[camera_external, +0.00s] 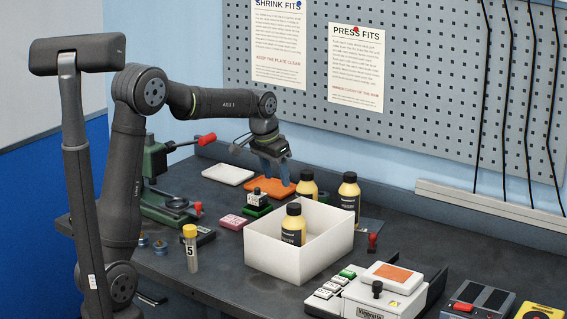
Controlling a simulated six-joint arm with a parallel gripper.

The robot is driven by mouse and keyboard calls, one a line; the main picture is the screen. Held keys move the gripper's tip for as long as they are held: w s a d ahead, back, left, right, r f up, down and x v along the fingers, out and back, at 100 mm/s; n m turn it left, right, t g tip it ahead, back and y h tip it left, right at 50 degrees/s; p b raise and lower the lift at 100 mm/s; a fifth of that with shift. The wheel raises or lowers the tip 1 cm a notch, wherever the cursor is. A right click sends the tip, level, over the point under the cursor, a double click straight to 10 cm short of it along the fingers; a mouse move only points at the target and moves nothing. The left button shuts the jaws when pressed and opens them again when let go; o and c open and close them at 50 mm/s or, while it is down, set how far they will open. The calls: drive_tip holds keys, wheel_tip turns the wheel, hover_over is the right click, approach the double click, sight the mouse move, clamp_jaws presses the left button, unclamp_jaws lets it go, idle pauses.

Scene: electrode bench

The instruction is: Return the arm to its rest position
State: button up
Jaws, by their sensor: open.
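My gripper (272,170) has bluish fingers and points down above the back of the bench, near the orange plate (262,188). Its fingers look empty and open, though they are small in this view. I cannot tell whether the fingertips touch the orange plate. My arm reaches from the left side over the bench, with the elbow raised high.
A white open box (275,262) with yellow black-capped bottles in and behind it stands mid-bench. A green press (160,170) with red handles is at the left. A yellow-capped vial (190,250) stands in front. A white device (385,295) sits at front right. A pegboard (430,80) backs the bench.

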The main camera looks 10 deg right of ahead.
drive_tip(key=shift+n, duration=0.9)
drive_tip(key=a, duration=0.1)
drive_tip(key=w+a, duration=0.1)
drive_tip(key=a, duration=0.1)
drive_tip(key=w+a, duration=0.1)
drive_tip(key=a, duration=0.1)
drive_tip(key=shift+w+a+f, duration=0.1)
drive_tip(key=shift+w+a, duration=0.05)
drive_tip(key=shift+a, duration=0.1)
